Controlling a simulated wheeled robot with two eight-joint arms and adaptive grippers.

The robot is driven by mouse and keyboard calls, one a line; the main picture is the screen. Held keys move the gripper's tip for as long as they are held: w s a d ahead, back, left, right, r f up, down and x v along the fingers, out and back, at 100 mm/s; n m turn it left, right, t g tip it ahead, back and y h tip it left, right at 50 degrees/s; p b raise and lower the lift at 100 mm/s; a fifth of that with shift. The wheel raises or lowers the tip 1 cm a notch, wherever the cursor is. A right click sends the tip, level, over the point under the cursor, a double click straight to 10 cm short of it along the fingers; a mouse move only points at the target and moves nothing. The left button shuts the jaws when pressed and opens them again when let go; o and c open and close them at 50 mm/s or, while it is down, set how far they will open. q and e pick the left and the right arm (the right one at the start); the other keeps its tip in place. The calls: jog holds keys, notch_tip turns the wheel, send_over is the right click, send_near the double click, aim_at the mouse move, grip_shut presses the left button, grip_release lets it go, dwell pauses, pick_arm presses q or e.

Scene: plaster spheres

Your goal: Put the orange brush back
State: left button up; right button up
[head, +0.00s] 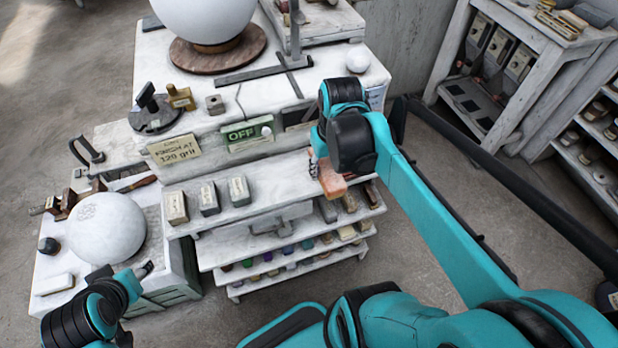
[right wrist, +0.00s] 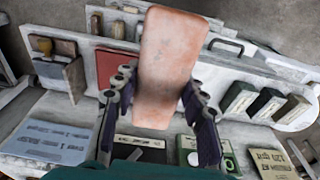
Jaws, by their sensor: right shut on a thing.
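The orange brush, a worn salmon-orange block, shows in the head view (head: 332,180) just below my right gripper (head: 321,163), in front of the white workbench's right part. In the right wrist view the block (right wrist: 168,62) stands between the two dark fingers of the right gripper (right wrist: 158,88), which is shut on it.
Three small blocks (head: 209,198) stand on the bench's front ledge. Shelves (head: 285,258) below hold several coloured items. An OFF sign (head: 249,133) and a yellow card (head: 178,148) are on the front. A large plaster sphere (head: 107,227) sits left. Open floor (head: 440,245) lies right.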

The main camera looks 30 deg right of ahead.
jog(key=b, duration=0.4)
send_over(298, 173)
jog(key=f, duration=0.7)
jog(key=shift+s+a, duration=0.15)
jog(key=shift+s, duration=0.15)
jog(key=shift+f+b, duration=1.1)
jog(key=shift+f, duration=0.85)
jog(key=shift+f, duration=0.15)
jog(key=o, duration=1.2)
jog(key=shift+o, duration=0.2)
